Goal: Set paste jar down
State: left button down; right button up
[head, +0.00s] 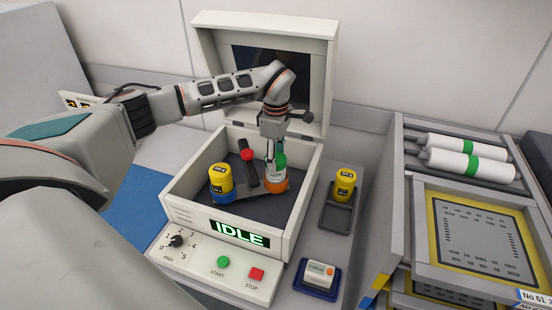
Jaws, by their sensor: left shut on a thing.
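My left gripper (275,148) points down inside the open machine box (173,201). It is shut on a white paste jar with a green part (276,172). The jar looks upright and its base is at the orange cup (274,188); I cannot tell whether it rests fully in it. The gripper hides part of the jar. A yellow jar with a dark label (221,176) stands in the blue cup (222,196), left of the orange one. My right gripper is not in view.
A dark bar with a red knob (247,155) stands between the cups. The machine's lid (326,85) is open behind. Another yellow jar (345,182) stands in a dark tray (335,218) to the right. A small white device (319,274) lies in front. A trolley with white rolls (466,164) is far right.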

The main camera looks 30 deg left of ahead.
pick_arm(q)
jog(key=shift+f, duration=0.15)
jog(key=c, duration=1.1)
grip_release()
jog(key=shift+f, duration=0.1)
jog(key=shift+o, duration=0.2)
notch_tip(320, 180, up, 12)
jog(key=shift+b, duration=0.45)
